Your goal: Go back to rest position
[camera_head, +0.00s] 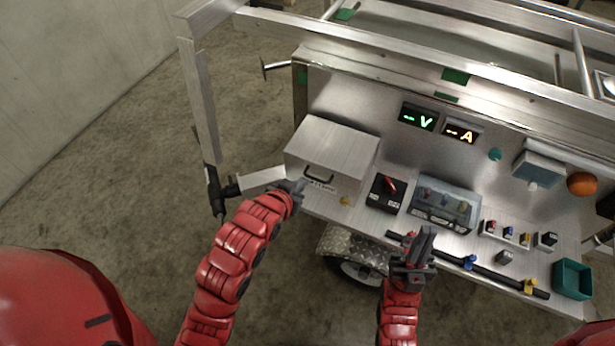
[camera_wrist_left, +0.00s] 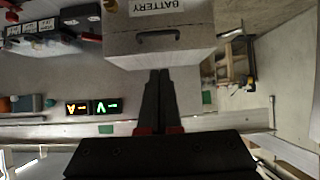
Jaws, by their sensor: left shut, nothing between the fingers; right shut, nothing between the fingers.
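My left gripper (camera_head: 293,187) is at the lower front edge of the grey metal battery box, close to its handle; I cannot tell whether it touches the box. In the left wrist view its two dark fingers (camera_wrist_left: 159,98) are together with nothing between them. The box (camera_head: 330,150) has a dark handle and shows in the left wrist view (camera_wrist_left: 185,47) with the label "BATTERY". My right gripper (camera_head: 424,248) is shut and empty, its fingers pointing up in front of the trailer's front edge, left of the blue clamp.
The trailer panel carries a red switch (camera_head: 389,187), a clear-covered breaker box (camera_head: 443,205), V and A displays (camera_head: 418,117) and an orange dome (camera_head: 581,184). A black bar (camera_head: 490,273) with coloured clamps runs along the front edge. A green bin (camera_head: 572,279) sits right. Floor at left is free.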

